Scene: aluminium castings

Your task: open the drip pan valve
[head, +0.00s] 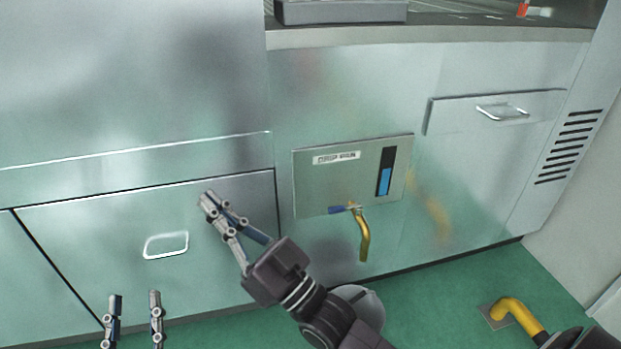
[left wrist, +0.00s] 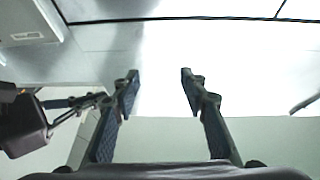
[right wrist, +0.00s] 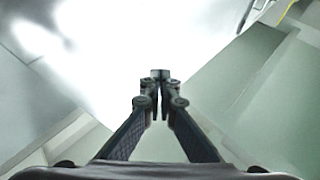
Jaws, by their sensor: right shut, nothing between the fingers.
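The drip pan panel (head: 310,185) is a square steel plate with a label on the cabinet front in the head view. At its lower edge is the valve, with a small blue handle (head: 339,210) lying roughly level, pointing left, and a yellow spout (head: 363,238) hanging down. My right gripper (head: 208,197) is shut and empty, left of the panel and apart from the valve; its tips meet in the right wrist view (right wrist: 160,74). My left gripper (head: 135,296) is open and empty at the lower left, also seen in the left wrist view (left wrist: 160,74).
A drawer handle (head: 166,244) is on the left cabinet front, near my right gripper. Another handled drawer (head: 502,112) is at the upper right. A yellow pipe (head: 515,309) rises from the green floor at the right. A grey box (head: 340,12) stands on the counter.

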